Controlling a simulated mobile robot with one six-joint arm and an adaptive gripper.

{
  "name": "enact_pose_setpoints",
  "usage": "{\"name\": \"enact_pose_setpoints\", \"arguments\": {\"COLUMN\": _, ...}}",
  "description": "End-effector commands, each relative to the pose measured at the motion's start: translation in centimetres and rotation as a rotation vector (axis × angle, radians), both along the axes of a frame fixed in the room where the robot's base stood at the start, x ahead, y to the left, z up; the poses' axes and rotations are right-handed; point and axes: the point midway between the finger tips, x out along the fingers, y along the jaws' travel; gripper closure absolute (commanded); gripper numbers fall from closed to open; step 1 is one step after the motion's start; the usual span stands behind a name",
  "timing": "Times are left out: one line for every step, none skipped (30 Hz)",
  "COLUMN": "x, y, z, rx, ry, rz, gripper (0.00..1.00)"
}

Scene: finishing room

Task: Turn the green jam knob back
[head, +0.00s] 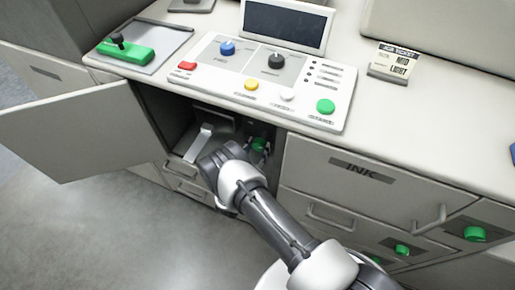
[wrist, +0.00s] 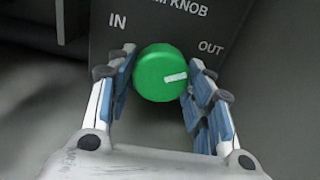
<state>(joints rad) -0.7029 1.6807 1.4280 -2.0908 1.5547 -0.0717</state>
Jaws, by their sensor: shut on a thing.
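The green jam knob (wrist: 160,73) is round, on a dark panel marked IN at upper left and OUT at right. Its white mark points to the right and slightly up, towards the OUT side. My gripper (wrist: 163,84) is shut on the knob, with one blue-padded finger on each side. In the head view the knob (head: 259,144) shows small inside the open cabinet under the counter. My arm reaches into that opening and hides part of it.
The cabinet door (head: 75,130) stands open to the left. Above is a control panel (head: 260,82) with coloured buttons and knobs. To the right are an INK drawer (head: 355,185) and other green knobs (head: 474,234). The floor (head: 120,235) at the left is clear.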

Motion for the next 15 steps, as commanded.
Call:
{"name": "enact_pose_setpoints", "arguments": {"x": -0.04, "y": -0.10, "z": -0.12, "rx": -0.019, "ry": 0.008, "rz": -0.002, "gripper": 0.77}}
{"name": "enact_pose_setpoints", "arguments": {"x": -0.03, "y": -0.10, "z": -0.13, "rx": -0.033, "ry": 0.013, "rz": -0.002, "gripper": 0.77}}
{"name": "enact_pose_setpoints", "arguments": {"x": -0.03, "y": -0.11, "z": -0.15, "rx": -0.054, "ry": 0.021, "rz": -0.002, "gripper": 0.77}}
{"name": "enact_pose_setpoints", "arguments": {"x": -0.03, "y": -0.12, "z": -0.16, "rx": -0.072, "ry": 0.027, "rz": -0.002, "gripper": 0.77}}
{"name": "enact_pose_setpoints", "arguments": {"x": -0.03, "y": -0.12, "z": -0.17, "rx": -0.091, "ry": 0.034, "rz": -0.002, "gripper": 0.77}}
{"name": "enact_pose_setpoints", "arguments": {"x": -0.04, "y": -0.13, "z": -0.17, "rx": -0.118, "ry": 0.044, "rz": -0.002, "gripper": 0.77}}
{"name": "enact_pose_setpoints", "arguments": {"x": -0.04, "y": -0.14, "z": -0.18, "rx": -0.141, "ry": 0.052, "rz": -0.002, "gripper": 0.77}}
{"name": "enact_pose_setpoints", "arguments": {"x": -0.04, "y": -0.15, "z": -0.17, "rx": -0.165, "ry": 0.062, "rz": -0.002, "gripper": 0.77}}
{"name": "enact_pose_setpoints", "arguments": {"x": -0.05, "y": -0.16, "z": -0.16, "rx": -0.198, "ry": 0.074, "rz": -0.002, "gripper": 0.77}}
{"name": "enact_pose_setpoints", "arguments": {"x": -0.04, "y": -0.17, "z": -0.15, "rx": -0.223, "ry": 0.083, "rz": -0.002, "gripper": 0.77}}
{"name": "enact_pose_setpoints", "arguments": {"x": -0.05, "y": -0.18, "z": -0.14, "rx": -0.248, "ry": 0.092, "rz": -0.002, "gripper": 0.77}}
{"name": "enact_pose_setpoints", "arguments": {"x": -0.06, "y": -0.20, "z": -0.12, "rx": -0.285, "ry": 0.105, "rz": -0.002, "gripper": 0.77}}
{"name": "enact_pose_setpoints", "arguments": {"x": -0.06, "y": -0.21, "z": -0.11, "rx": -0.311, "ry": 0.115, "rz": -0.002, "gripper": 0.77}}
{"name": "enact_pose_setpoints", "arguments": {"x": -0.07, "y": -0.21, "z": -0.09, "rx": -0.339, "ry": 0.125, "rz": -0.002, "gripper": 0.77}}
{"name": "enact_pose_setpoints", "arguments": {"x": -0.07, "y": -0.22, "z": -0.08, "rx": -0.375, "ry": 0.138, "rz": -0.002, "gripper": 0.77}}
